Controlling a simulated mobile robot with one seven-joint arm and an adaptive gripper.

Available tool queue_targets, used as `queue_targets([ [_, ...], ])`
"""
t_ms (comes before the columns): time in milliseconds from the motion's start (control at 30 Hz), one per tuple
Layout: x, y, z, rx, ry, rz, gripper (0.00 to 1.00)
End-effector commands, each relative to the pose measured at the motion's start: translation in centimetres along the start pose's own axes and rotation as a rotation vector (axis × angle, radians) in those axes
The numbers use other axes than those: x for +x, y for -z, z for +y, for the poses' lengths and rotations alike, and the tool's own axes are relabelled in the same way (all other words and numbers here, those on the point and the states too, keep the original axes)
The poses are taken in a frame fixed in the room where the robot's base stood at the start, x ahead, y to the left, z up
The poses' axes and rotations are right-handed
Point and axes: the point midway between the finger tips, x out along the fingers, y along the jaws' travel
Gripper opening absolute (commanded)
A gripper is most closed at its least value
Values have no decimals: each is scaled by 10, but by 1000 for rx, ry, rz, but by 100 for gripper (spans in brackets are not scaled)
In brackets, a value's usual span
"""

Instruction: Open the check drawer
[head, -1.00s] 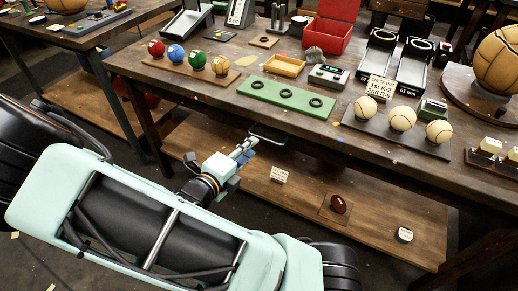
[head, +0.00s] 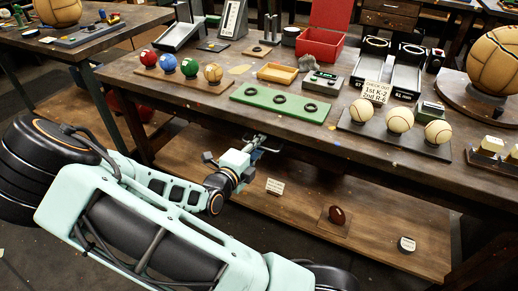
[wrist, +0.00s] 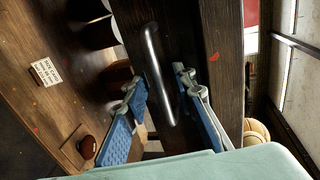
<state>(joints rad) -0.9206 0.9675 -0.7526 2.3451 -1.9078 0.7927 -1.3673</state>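The drawer front (wrist: 188,40) is dark wood under the workbench edge, with a silver bar handle (wrist: 154,62) on it in the wrist view. My gripper (wrist: 160,78) is open, with one blue-padded finger on each side of the handle. The handle lies between the fingers, and I cannot tell whether either finger touches it. In the head view my gripper (head: 261,143) is at the bench's front edge and partly covers the handle (head: 272,149). The drawer appears shut.
The workbench top (head: 215,98) carries a green board (head: 285,103), colored balls on a plank, and pale stitched balls on a dark base (head: 395,141). A lower shelf (head: 300,219) holds a small card (head: 275,187) and a brown ball (head: 337,214).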

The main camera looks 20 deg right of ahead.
Motion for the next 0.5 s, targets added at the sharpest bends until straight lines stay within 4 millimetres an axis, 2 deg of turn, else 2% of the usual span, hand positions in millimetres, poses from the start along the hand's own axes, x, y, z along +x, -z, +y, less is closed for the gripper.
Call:
queue_targets([
  [300, 2, 0, 0, 0, -1, 0, 24],
  [500, 2, 0, 0, 0, 0, 0, 2],
])
